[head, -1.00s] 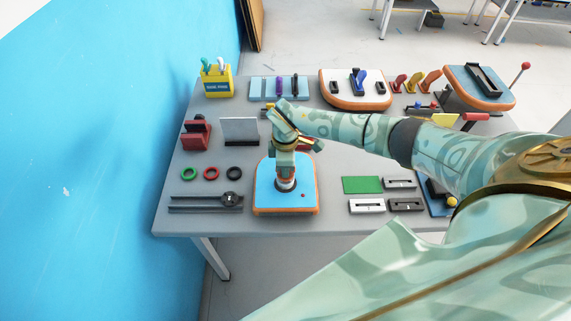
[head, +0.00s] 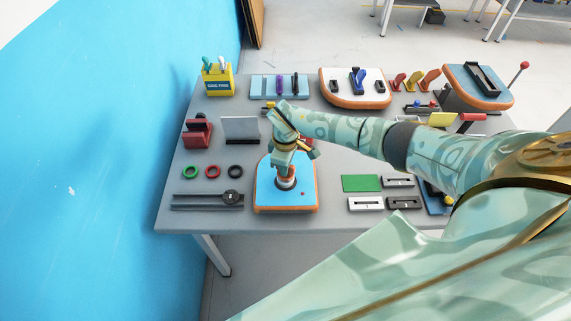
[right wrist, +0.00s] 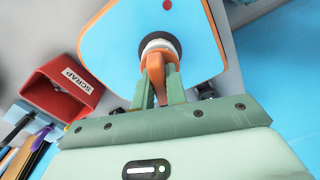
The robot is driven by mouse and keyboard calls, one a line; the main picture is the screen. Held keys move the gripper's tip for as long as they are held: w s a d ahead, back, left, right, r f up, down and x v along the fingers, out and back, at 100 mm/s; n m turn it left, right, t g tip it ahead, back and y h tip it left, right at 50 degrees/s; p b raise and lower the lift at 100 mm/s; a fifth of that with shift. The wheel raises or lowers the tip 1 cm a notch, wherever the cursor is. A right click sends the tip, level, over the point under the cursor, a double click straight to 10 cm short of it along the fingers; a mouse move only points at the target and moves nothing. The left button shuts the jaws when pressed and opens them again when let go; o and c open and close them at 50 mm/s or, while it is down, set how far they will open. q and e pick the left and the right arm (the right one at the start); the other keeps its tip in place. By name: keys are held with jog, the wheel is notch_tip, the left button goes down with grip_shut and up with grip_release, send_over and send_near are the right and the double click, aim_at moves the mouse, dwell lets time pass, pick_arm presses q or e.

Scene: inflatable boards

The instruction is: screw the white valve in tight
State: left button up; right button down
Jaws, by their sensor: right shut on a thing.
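The white valve (right wrist: 158,44) sits in a dark round seat on a blue board with an orange edge (head: 304,196). In the right wrist view an orange part (right wrist: 154,72) stands up from the valve between my fingers. My right gripper (right wrist: 157,80) is shut on the valve by this orange part. In the head view my right gripper (head: 285,170) points down over the board and hides most of the valve. I cannot tell how deep the valve sits. My left gripper is not in view.
Green, red and black rings (head: 211,172) and a dark rail tool (head: 207,201) lie left of the board. A red scrap bin (right wrist: 62,88) and a grey upright plate (head: 240,130) stand behind. Small grey and white blocks (head: 366,204) lie to the right.

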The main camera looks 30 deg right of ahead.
jog(key=shift+m+p, duration=0.5)
jog(key=shift+m, duration=0.3)
jog(key=shift+m+p, duration=0.35)
jog(key=shift+m, duration=0.65)
jog(key=shift+m+p, duration=0.4)
jog(key=shift+m, duration=0.3)
jog(key=shift+r+p, duration=2.55)
